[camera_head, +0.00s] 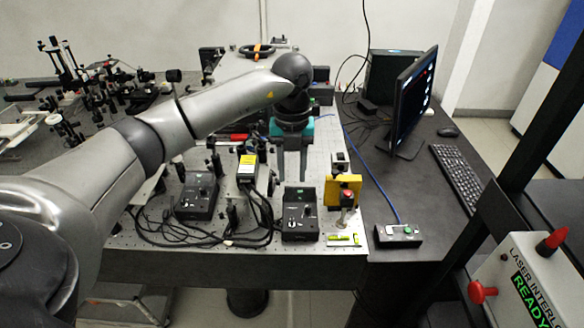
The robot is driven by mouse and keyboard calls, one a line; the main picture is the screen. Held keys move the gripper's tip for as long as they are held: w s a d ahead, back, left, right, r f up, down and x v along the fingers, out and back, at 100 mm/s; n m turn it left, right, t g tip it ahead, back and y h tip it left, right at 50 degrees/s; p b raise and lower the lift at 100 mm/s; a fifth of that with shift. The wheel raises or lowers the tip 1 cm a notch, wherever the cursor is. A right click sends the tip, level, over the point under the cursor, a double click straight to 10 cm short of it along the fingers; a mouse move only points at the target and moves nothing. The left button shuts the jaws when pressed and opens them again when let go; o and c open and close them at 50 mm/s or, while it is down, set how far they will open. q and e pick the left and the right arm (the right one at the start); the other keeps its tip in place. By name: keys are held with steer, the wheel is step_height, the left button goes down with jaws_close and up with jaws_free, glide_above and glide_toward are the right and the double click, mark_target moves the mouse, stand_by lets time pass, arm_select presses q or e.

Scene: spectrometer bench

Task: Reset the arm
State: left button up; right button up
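My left arm (215,105) comes in from the left and reaches over the optical breadboard (215,228). Its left gripper (291,174) hangs fingers down over the middle of the breadboard, behind the black control boxes. The two fingers stand apart with nothing visible between them. Whether the fingertips touch the board cannot be told. My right gripper is not in view.
Black control boxes (300,212) with cables stand at the board's front. A yellow mount (342,191) is to their right. A laser interlock box (520,285) is lower right.

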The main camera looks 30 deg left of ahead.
arm_select(q)
steer(key=shift+r, duration=0.45)
steer(key=shift+d+f, duration=0.1)
